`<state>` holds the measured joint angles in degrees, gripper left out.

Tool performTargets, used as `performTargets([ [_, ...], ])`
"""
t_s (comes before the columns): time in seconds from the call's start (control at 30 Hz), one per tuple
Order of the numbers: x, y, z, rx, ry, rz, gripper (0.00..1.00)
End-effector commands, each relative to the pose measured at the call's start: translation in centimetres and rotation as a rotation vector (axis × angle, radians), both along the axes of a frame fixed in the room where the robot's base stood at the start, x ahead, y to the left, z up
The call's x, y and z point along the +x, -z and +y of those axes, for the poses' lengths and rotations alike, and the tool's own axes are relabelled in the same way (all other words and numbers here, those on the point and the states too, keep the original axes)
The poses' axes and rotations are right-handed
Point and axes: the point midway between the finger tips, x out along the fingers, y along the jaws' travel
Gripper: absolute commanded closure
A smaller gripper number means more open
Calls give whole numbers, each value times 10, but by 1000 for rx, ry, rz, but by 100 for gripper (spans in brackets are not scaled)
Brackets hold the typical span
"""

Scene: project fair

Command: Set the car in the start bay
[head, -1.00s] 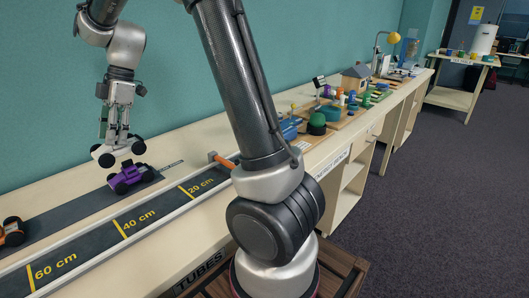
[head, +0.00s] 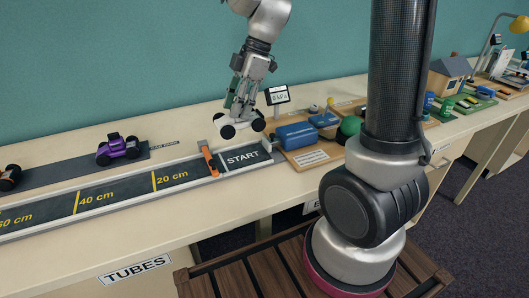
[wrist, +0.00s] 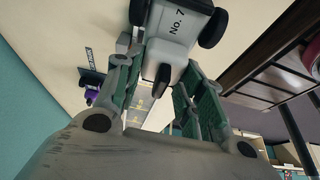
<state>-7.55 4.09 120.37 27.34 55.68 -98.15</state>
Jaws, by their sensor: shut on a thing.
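My gripper (head: 243,98) is shut on a white toy car (head: 239,125) with black wheels. It holds the car in the air behind the track, near the START end. In the wrist view the car (wrist: 178,38) shows "No. 7" on its body and sits between the green-padded fingers. The start bay (head: 243,158) is the dark section marked START, at the right end of the track. An orange gate (head: 208,158) stands across the track at the bay's left side. The bay looks empty.
A purple car (head: 118,149) and an orange car (head: 9,177) stand on a dark strip behind the track. The track (head: 120,190) has raised pale side rails. A small display (head: 278,96), a blue box (head: 296,135) and other exhibits stand right of the bay.

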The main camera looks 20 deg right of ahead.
Motion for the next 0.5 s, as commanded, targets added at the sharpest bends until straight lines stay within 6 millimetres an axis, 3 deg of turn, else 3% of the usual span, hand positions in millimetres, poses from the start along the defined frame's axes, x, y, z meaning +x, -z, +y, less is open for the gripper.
performTargets([
  [0.33,-1,54,-1,-1,1,5,87],
  [0.5,0,69,0,1,1,2,87],
])
